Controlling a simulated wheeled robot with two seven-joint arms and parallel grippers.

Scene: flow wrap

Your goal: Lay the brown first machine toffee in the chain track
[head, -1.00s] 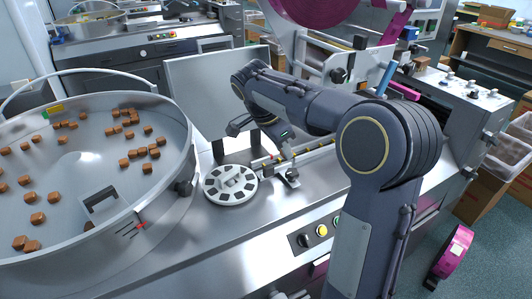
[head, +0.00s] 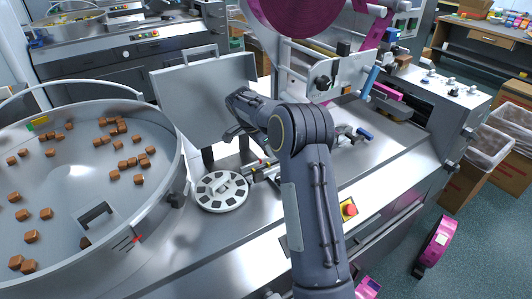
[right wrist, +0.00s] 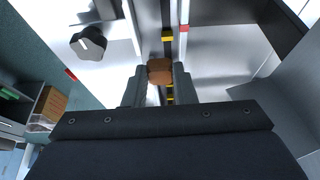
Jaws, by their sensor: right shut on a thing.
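My right gripper (right wrist: 160,76) is shut on a brown toffee (right wrist: 160,70), which shows between the two fingertips in the right wrist view. The chain track (right wrist: 168,48), a dark narrow channel with yellow pieces, runs behind and past the toffee in that view. I cannot tell whether the toffee touches the track. In the head view a short part of the track (head: 262,170) shows beside the white slotted disc (head: 221,191). My right forearm hides the fingertips and the toffee there. My left gripper is not in view.
A large round metal bowl (head: 178,158) with several brown toffees stands at the left. An upright metal panel (head: 205,95) stands behind the track. A magenta film roll (head: 310,12) hangs above the machine. The steel top in front of the disc is clear.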

